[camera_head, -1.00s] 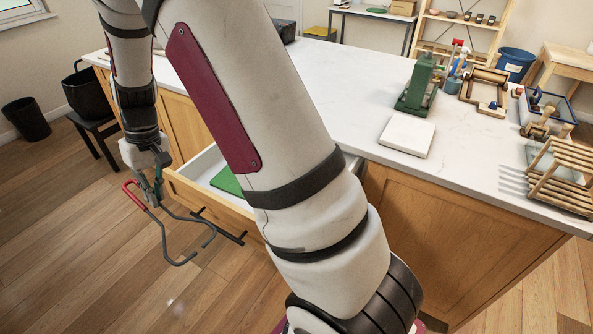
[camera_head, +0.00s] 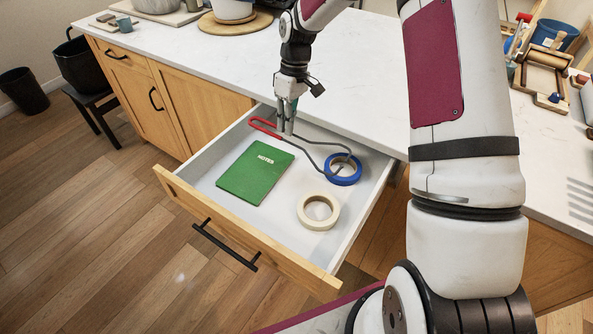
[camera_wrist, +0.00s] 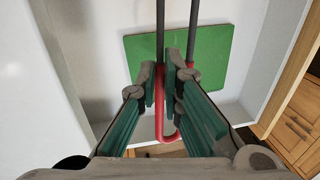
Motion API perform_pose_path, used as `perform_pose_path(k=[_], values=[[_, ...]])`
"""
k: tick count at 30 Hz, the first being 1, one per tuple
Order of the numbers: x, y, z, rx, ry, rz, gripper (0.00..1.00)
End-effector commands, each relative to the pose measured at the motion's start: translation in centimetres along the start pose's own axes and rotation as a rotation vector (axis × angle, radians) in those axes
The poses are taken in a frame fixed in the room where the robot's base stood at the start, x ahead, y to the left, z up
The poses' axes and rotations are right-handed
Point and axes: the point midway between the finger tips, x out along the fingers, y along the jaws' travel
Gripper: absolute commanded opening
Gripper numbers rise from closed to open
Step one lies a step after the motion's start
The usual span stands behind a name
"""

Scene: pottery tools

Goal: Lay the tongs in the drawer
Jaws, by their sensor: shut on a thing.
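The tongs (camera_head: 264,127) have a red U-shaped handle and dark grey bent arms. My gripper (camera_head: 287,128) points down over the back part of the open drawer (camera_head: 245,238) and is shut on the tongs near the handle. In the wrist view, one bar of the red handle (camera_wrist: 160,105) lies between my fingers (camera_wrist: 160,88); the other bar passes just to their right. The grey arms extend right, over the blue tape roll. I cannot tell whether the tongs touch anything in the drawer.
The drawer holds a green notebook (camera_head: 255,172), a blue tape roll (camera_head: 343,180) and a cream tape roll (camera_head: 318,212). The notebook lies left, the rolls right. The white countertop (camera_head: 215,62) borders the drawer's back; its near stretch left of my arm is clear.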

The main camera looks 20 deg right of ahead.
Motion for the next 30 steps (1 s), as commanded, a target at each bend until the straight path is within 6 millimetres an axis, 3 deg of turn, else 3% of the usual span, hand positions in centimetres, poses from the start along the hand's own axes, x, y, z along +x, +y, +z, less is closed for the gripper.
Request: perform_pose_path(k=[9,17,23,30], values=[[4.8,1.1,-0.1,-0.022,-0.002,-0.003,0.00],[6.8,1.6,-0.1,-0.020,-0.001,-0.001,0.00],[9.4,2.1,-0.1,-0.019,-0.002,-0.002,0.00],[9.8,2.3,-0.1,-0.020,0.000,0.001,0.00]])
